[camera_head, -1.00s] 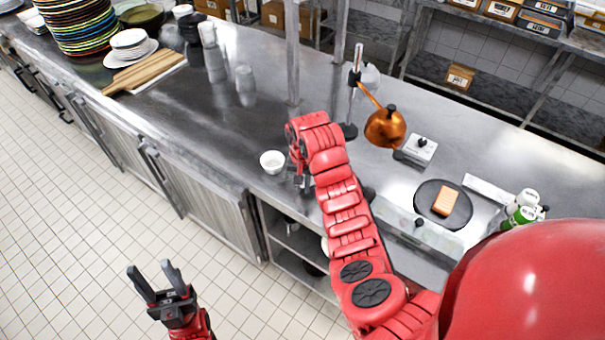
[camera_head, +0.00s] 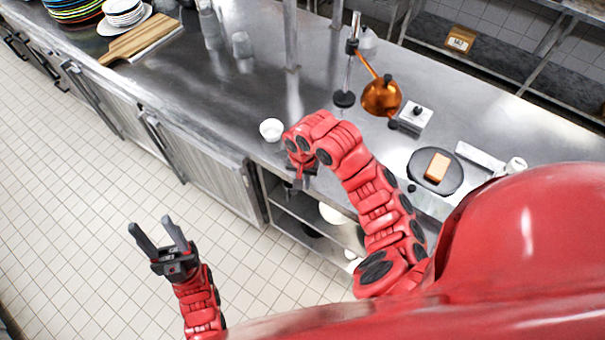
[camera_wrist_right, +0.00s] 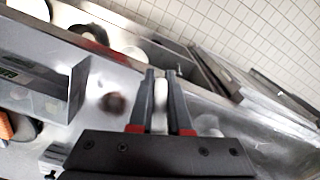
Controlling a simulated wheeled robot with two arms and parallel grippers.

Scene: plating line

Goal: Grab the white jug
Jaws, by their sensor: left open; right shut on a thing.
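My right gripper (camera_head: 297,182) is at the counter's front edge, mostly hidden under my red wrist in the head view. In the right wrist view, its fingers (camera_wrist_right: 160,75) are closed on a narrow white thing, which fits the white jug (camera_wrist_right: 160,92). Its full shape is hidden by the fingers and gripper body, and I cannot make it out in the head view. A small white bowl (camera_head: 271,129) stands on the counter, left of my right wrist and apart from it. My left gripper (camera_head: 153,226) is open and empty above the tiled floor.
The steel counter (camera_head: 215,105) has open shelves below with white dishes (camera_head: 333,213). A copper lamp (camera_head: 381,97) on a stand and a dark round plate (camera_head: 456,180) with an orange block (camera_head: 437,167) lie to the right. A wooden board (camera_head: 140,38) is at the back left.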

